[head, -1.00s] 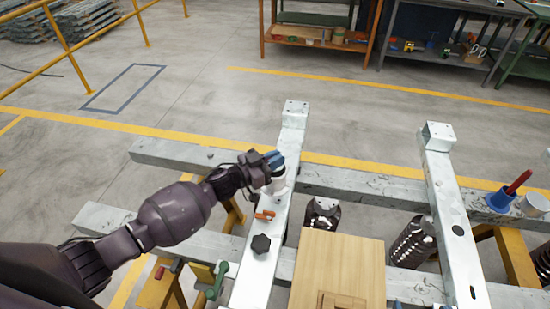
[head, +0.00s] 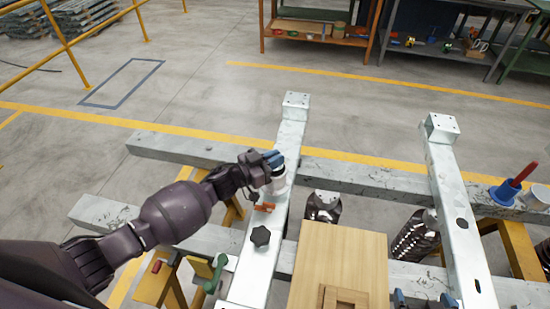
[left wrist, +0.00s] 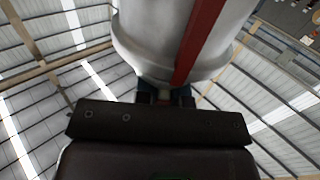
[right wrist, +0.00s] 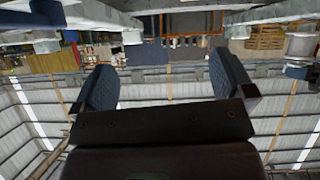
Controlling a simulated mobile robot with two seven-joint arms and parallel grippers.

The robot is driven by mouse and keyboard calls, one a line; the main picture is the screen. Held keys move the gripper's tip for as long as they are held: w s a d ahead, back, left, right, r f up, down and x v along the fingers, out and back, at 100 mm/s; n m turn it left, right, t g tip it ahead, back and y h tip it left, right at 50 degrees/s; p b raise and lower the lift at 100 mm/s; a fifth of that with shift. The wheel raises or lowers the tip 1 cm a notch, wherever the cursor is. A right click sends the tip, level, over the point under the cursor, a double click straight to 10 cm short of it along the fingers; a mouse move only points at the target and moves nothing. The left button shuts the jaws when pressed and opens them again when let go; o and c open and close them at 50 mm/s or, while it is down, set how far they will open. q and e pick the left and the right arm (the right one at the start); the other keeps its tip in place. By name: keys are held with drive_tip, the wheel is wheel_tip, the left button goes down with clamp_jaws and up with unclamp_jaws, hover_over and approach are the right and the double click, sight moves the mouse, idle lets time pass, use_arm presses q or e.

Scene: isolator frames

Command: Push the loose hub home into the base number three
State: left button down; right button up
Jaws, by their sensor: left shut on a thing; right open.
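My left gripper (head: 272,160) is shut on a white, round-bodied piece (head: 278,184) at the left metal beam. The left wrist view shows this white piece (left wrist: 145,35) large, with a red strip (left wrist: 205,35) along it. I cannot tell whether it touches the beam or is the hub. No number three is readable, so I cannot tell which thing is that base. My right gripper (right wrist: 165,90) is open and empty; its blue fingertips just show at the bottom of the head view (head: 424,298).
The left beam (head: 253,285) carries an orange piece (head: 264,207) and a black knob (head: 260,237). A wooden board (head: 345,255) lies between the beams. At the right are a blue holder with a red handle (head: 518,175) and a white cup (head: 538,195). The right beam (head: 450,200) is mostly clear.

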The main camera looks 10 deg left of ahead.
use_arm(q)
drive_tip(key=shift+r, duration=0.2)
use_arm(e)
drive_tip(key=shift+s+f, duration=0.1)
drive_tip(key=shift+s+d+f, duration=0.15)
drive_tip(key=shift+s+f, duration=0.05)
drive_tip(key=shift+s, duration=0.25)
use_arm(q)
drive_tip(key=shift+d, duration=0.1)
use_arm(e)
drive_tip(key=shift+w+r, duration=0.1)
drive_tip(key=shift+w+r, duration=0.4)
drive_tip(key=shift+w, duration=0.1)
use_arm(q)
drive_tip(key=shift+p, duration=0.35)
use_arm(e)
drive_tip(key=shift+s+r, duration=0.1)
drive_tip(key=shift+s+f, duration=0.4)
drive_tip(key=shift+s, duration=0.1)
